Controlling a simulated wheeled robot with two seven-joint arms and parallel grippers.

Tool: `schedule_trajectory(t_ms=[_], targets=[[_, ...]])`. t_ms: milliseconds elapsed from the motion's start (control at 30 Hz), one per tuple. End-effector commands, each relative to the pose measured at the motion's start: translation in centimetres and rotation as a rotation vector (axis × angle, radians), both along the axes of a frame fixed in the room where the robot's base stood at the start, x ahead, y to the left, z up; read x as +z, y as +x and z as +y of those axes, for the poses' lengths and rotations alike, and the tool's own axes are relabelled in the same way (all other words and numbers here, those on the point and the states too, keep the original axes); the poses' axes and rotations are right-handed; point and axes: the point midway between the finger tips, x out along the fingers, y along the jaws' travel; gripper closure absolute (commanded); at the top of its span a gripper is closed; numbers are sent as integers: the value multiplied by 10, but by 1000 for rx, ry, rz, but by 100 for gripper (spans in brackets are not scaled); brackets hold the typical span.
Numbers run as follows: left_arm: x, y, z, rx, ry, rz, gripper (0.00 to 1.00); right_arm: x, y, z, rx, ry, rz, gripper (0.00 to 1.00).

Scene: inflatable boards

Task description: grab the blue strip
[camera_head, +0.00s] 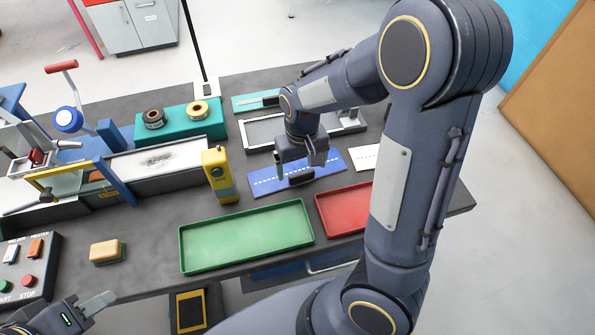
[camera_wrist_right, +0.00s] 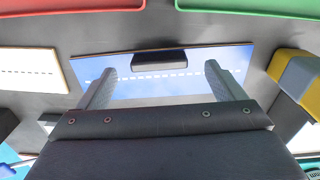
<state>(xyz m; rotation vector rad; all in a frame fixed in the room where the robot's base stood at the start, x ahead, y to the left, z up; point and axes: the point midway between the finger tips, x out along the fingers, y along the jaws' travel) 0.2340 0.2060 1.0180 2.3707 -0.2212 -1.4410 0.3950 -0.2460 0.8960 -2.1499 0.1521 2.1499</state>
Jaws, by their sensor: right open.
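The blue strip (camera_head: 262,186) lies flat on the dark table, with a dashed white line along it and a black block-like grip (camera_wrist_right: 160,62) on top. The strip also shows in the right wrist view (camera_wrist_right: 205,58). My right gripper (camera_head: 300,165) is above the strip, pointing down. In the right wrist view its two fingers (camera_wrist_right: 160,76) are spread wide, one towards each side of the black grip, with nothing between them. Part of the strip is hidden by the gripper. My left gripper (camera_head: 92,304) is at the lower left, away from the strip; its jaw gap is unclear.
A green tray (camera_head: 245,237) and a red tray (camera_head: 343,208) lie in front of the strip. A yellow handheld device (camera_head: 219,176) stands to its left. A white strip (camera_head: 364,158) lies to its right, and a grey tray (camera_head: 262,132) lies behind.

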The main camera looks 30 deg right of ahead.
Motion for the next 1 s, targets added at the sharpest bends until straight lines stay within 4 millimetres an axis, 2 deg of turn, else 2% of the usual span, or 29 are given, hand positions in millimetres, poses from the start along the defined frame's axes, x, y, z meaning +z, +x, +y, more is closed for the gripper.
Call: schedule_trajectory(t_ms=[100,200,433,800,833,1000], targets=[[-1,0,0,0,0,0,64,-18,-1,-1,0,-1,3,11],[-2,0,0,0,0,0,64,-24,-1,-1,0,-1,1,11],[-2,0,0,0,0,0,64,-25,-1,-1,0,0,-1,11],[-2,0,0,0,0,0,64,-25,0,-1,0,0,-1,58],[-2,0,0,0,0,0,64,-25,0,-1,0,0,-1,61],[-2,0,0,0,0,0,64,-25,0,-1,0,1,-2,61]])
